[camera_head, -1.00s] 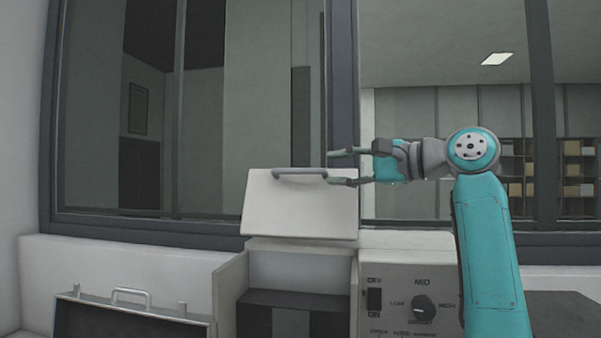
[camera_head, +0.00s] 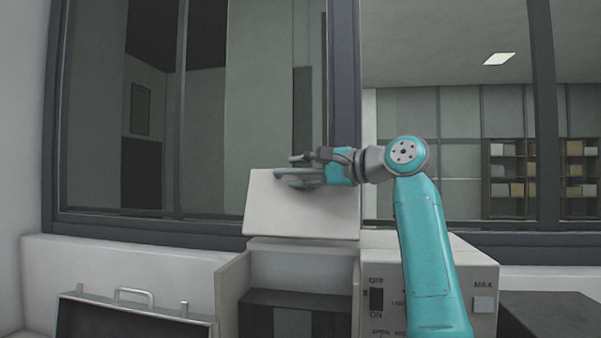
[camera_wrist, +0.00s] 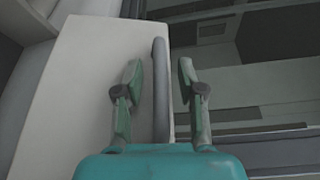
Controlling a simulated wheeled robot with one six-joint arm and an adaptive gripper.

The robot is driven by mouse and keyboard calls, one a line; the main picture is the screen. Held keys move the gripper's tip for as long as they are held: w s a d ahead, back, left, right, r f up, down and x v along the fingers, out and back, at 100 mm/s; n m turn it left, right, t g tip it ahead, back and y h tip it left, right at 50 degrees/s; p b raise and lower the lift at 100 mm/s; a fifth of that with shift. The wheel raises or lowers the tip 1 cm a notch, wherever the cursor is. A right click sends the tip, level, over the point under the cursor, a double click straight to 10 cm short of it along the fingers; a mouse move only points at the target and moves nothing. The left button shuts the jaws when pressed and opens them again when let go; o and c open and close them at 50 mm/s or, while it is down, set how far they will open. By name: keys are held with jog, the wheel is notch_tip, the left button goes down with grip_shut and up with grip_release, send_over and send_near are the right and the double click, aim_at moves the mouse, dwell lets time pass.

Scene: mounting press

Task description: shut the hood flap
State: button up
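The hood flap (camera_head: 300,213) is a pale grey panel standing raised above the open front of the press. It has a grey bar handle along its top edge, which also shows in the wrist view (camera_wrist: 160,85). My gripper (camera_head: 290,171) is at the flap's upper edge. In the wrist view my gripper (camera_wrist: 160,82) is open, with one finger on each side of the handle and visible gaps between fingers and bar. The flap (camera_wrist: 85,80) lies on the left there. The handle's right end is hidden by my gripper in the head view.
The press control panel (camera_head: 480,270) has an OFF/ON switch and a MAX button, and my arm covers its middle. An open case (camera_head: 135,306) with a handle stands at lower left. A framed window (camera_head: 345,100) is behind. A dark surface (camera_head: 550,318) lies at right.

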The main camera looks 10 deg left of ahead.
grip_shut()
jog(key=shift+s, duration=0.1)
